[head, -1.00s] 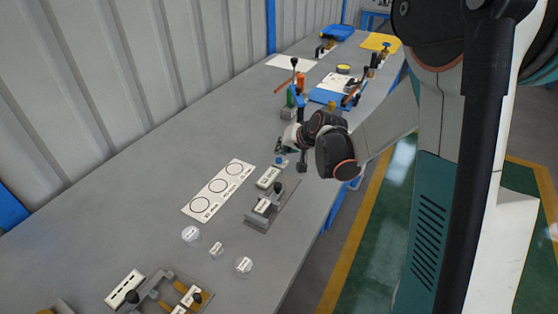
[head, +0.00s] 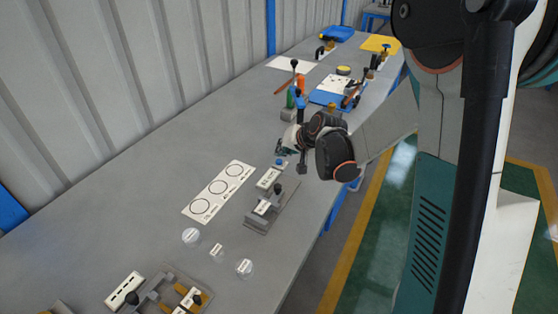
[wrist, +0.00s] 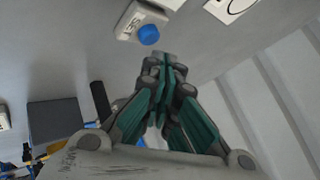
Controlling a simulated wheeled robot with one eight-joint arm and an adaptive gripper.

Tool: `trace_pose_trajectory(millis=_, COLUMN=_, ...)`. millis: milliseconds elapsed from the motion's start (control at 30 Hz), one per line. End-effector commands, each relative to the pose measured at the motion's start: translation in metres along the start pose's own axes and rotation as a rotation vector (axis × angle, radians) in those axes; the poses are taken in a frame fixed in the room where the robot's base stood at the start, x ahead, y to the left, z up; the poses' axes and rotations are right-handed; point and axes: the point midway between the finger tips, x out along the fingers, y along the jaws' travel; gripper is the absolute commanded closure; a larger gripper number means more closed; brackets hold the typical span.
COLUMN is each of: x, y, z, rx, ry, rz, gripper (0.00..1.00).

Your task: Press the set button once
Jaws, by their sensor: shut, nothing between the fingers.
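The set button is a blue round cap (wrist: 149,35) on a small pale box (wrist: 136,20) with a dark label, partly readable as "SET", in the wrist view. In the head view the blue button (head: 281,162) shows small on the bench, just below my gripper (head: 280,148). In the wrist view my gripper (wrist: 160,58) is shut with its fingertips together and nothing between them. The tips appear close to the blue cap, with a narrow visible gap in the picture. I cannot tell their exact height above it.
A pale labelled block (head: 268,178) and a grey fixture with a black knob (head: 270,208) stand nearer on the bench (head: 120,220). A white card with three circles (head: 217,190) lies to the left. Bottles and a blue tray (head: 328,97) are farther back.

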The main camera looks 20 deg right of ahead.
Motion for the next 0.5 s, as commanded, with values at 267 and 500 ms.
trace_pose_trajectory(millis=267, x=0.0035, y=0.0027, z=0.0027, rx=0.000, ry=0.000, rz=0.000, gripper=1.00)
trace_pose_trajectory(millis=500, x=0.0058, y=0.0044, z=0.0044, rx=0.000, ry=0.000, rz=0.000, gripper=1.00)
